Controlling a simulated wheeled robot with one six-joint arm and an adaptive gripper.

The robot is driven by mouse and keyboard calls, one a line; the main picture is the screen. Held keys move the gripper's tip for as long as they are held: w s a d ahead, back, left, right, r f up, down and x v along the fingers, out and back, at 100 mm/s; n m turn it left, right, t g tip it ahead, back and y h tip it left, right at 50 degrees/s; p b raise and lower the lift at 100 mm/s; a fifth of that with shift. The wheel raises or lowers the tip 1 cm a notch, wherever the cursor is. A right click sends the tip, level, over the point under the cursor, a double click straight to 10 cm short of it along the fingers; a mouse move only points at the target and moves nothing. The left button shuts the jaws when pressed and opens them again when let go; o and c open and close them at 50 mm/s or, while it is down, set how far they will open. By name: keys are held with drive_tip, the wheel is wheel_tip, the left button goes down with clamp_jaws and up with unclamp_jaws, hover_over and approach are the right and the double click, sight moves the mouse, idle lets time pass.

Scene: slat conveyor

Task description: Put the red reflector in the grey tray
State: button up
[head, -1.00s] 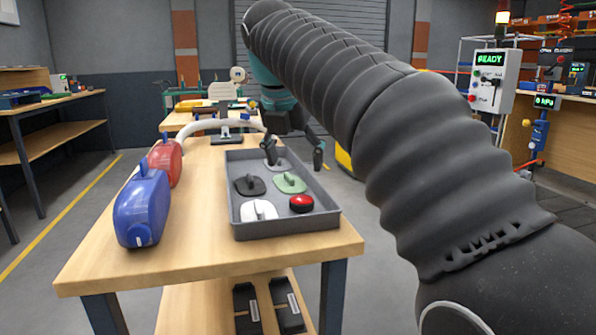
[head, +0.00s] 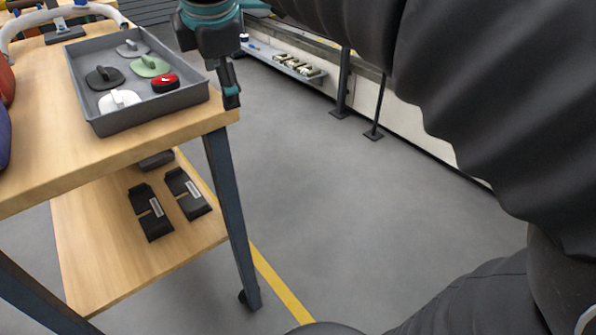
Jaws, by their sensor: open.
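The red reflector (head: 165,83), a small round red piece with a dark side, lies inside the grey tray (head: 155,115), near its front right corner. The tray sits on the wooden bench at the upper left of the head view. My gripper (head: 213,70) points down by the tray's right side, apart from the red reflector. It is open with nothing seen between its fingers. One dark finger with a teal tip shows clearly; the other is hard to make out.
The tray also holds a white (head: 119,100), a black (head: 104,77), a green (head: 150,66) and a grey (head: 131,48) handled piece. Black holders (head: 186,192) lie on the lower shelf (head: 95,255). Open floor (head: 330,190) is right of the bench.

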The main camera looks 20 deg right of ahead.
drive_tip(key=s+d+f+m, duration=0.3)
drive_tip(key=s+f+m, duration=0.4)
drive_tip(key=f+m, duration=0.2)
drive_tip(key=s+d+f+m, duration=0.4)
drive_tip(key=s+f+m, duration=0.4)
drive_tip(key=f+m, duration=0.2)
drive_tip(key=shift+s+d+f+t+y, duration=0.2)
drive_tip(key=shift+d+f+t+y, duration=0.1)
drive_tip(key=shift+t, duration=0.1)
drive_tip(key=shift+a, duration=0.1)
